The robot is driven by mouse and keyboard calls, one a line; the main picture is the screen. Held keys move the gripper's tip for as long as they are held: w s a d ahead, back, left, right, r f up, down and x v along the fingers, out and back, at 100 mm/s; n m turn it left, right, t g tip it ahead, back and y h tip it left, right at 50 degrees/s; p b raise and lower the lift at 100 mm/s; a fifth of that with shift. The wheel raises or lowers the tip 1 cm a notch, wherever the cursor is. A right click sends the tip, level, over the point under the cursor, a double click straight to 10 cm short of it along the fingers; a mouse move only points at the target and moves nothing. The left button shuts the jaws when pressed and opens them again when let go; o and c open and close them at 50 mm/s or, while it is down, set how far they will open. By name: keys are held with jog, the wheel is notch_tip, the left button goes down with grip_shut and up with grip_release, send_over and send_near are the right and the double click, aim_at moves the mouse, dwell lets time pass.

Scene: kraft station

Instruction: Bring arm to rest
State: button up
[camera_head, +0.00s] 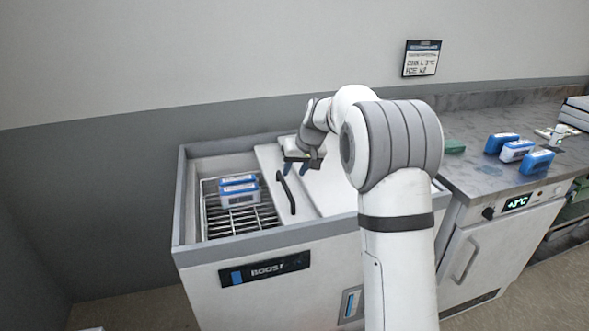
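My arm rises at the centre of the head view and bends over toward the back left. My gripper (296,168) hangs over the white sliding lid (315,185) of the chest marked BOOST, just behind the lid's dark handle (286,193). Its two bluish fingertips point down and look apart, with nothing seen between them. Whether they touch the lid or handle is hard to tell. My arm hides part of the lid and the chest's right end.
The chest's left side is open, with blue-and-white packs (239,191) on a wire rack (245,221). At right, a grey counter (465,180) holds several blue packs (517,151) and a green item (454,147). Below is a white cabinet (485,255) reading +3°C. A sign (422,58) hangs on the wall.

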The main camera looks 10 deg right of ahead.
jog(key=s+d+r+h+p, duration=0.1)
jog(key=s+r, duration=0.2)
jog(key=s, duration=0.7)
jog(key=s+d+r, duration=0.1)
jog(key=s+r, duration=0.2)
jog(key=s, duration=0.8)
jog(key=s+d+f+h, duration=0.1)
jog(key=s, duration=0.9)
jog(key=s+d+f+m+g+p, duration=0.1)
jog(key=s+f, duration=0.1)
jog(key=s, duration=0.7)
jog(key=shift+s+f+g+h, duration=0.3)
jog(key=shift+s+h, duration=0.05)
jog(key=shift+h, duration=0.05)
